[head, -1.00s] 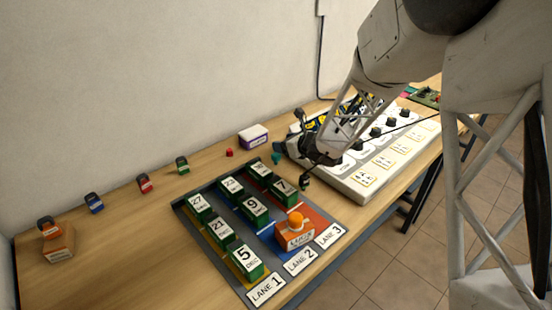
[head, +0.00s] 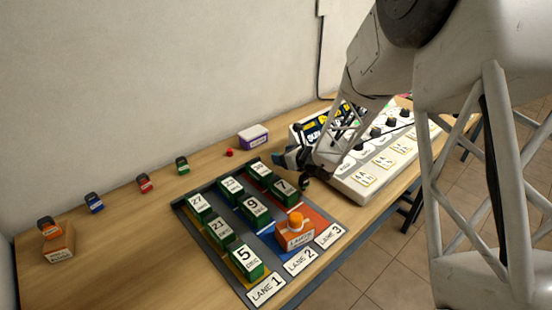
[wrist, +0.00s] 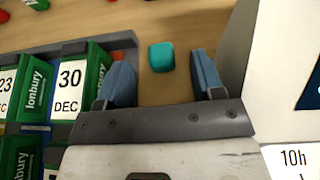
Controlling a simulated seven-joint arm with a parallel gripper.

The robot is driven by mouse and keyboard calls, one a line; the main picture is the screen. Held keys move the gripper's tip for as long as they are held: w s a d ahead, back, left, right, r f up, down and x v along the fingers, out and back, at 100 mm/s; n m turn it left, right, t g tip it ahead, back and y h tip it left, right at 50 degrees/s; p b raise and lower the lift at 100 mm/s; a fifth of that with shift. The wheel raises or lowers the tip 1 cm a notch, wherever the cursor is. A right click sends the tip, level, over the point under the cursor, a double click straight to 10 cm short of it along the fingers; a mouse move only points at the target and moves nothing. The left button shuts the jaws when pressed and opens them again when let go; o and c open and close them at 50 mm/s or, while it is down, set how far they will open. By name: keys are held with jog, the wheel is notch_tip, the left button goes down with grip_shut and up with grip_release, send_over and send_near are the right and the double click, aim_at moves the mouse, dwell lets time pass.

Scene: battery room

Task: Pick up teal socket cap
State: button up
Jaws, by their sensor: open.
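The teal socket cap (wrist: 161,57) lies on the wooden tabletop in the wrist view, between my two blue-grey fingers and level with their tips. A gap shows on both sides, so neither finger appears to touch it. My gripper (wrist: 161,68) is open and empty. In the head view my gripper (head: 291,171) is low over the table, between the lane tray and the white panel. I cannot pick out the cap for sure there, as my fingers cover its place.
The lane tray (head: 187,220) with several green dated boxes is close on the left. A white panel with knobs (head: 362,190) stands close on the right. Behind are a purple-and-white box (head: 253,137) and a red cap (head: 229,153). The left tabletop has free room.

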jog(key=shift+x, duration=2.3)
jog(key=c, duration=1)
